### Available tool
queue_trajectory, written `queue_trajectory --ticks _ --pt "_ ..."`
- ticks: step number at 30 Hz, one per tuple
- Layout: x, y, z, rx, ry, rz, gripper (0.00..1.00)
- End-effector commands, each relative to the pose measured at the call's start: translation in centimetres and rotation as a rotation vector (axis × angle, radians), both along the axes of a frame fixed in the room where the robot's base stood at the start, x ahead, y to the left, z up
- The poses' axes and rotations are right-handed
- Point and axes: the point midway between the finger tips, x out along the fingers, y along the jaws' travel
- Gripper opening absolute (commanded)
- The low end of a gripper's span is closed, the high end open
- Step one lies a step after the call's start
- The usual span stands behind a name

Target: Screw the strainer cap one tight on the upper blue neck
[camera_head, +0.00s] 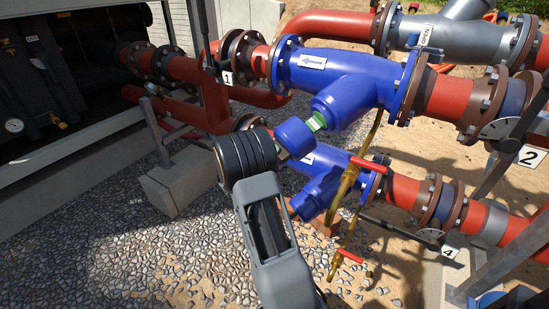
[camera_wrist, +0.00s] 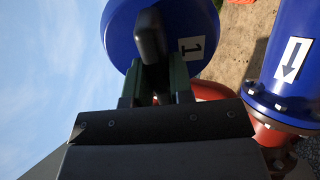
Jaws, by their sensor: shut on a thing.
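The strainer cap one (camera_head: 296,138) is a blue round cap just lower left of the upper blue neck (camera_head: 338,104). A short green and pale piece (camera_head: 316,121) shows in the gap between cap and neck. My gripper (camera_head: 281,153) reaches the cap from the lower left. In the wrist view the cap (camera_wrist: 119,32) bears a white label with "1". There my gripper (camera_wrist: 158,92) is shut on the dark bar across the cap's face. The cap's far side and the neck's mouth are hidden in the wrist view.
A lower blue strainer (camera_head: 316,194) sits below, with a brass valve with a red handle (camera_head: 348,180) beside the necks. Red flanged pipes (camera_head: 448,95) run right. A concrete block (camera_head: 180,178) stands left. Pebbled ground (camera_head: 120,240) lies open at lower left.

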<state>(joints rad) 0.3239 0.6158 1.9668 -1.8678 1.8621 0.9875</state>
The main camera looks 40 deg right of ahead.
Motion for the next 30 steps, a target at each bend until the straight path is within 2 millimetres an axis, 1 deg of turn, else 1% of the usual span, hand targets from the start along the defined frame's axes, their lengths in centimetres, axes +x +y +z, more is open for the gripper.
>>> queue_trajectory --ticks 5,10,11,24,30 --pt "0.0 0.0 0.2 -0.001 -0.002 0.000 0.00" --pt "0.1 0.2 -0.2 -0.005 0.000 0.006 0.00" --pt "0.0 0.0 0.1 -0.006 0.000 0.005 0.00" --pt "-0.9 -3.8 1.9 -0.005 0.000 0.004 0.00" --pt "-1.1 -4.7 2.2 -0.005 0.001 0.004 0.00"
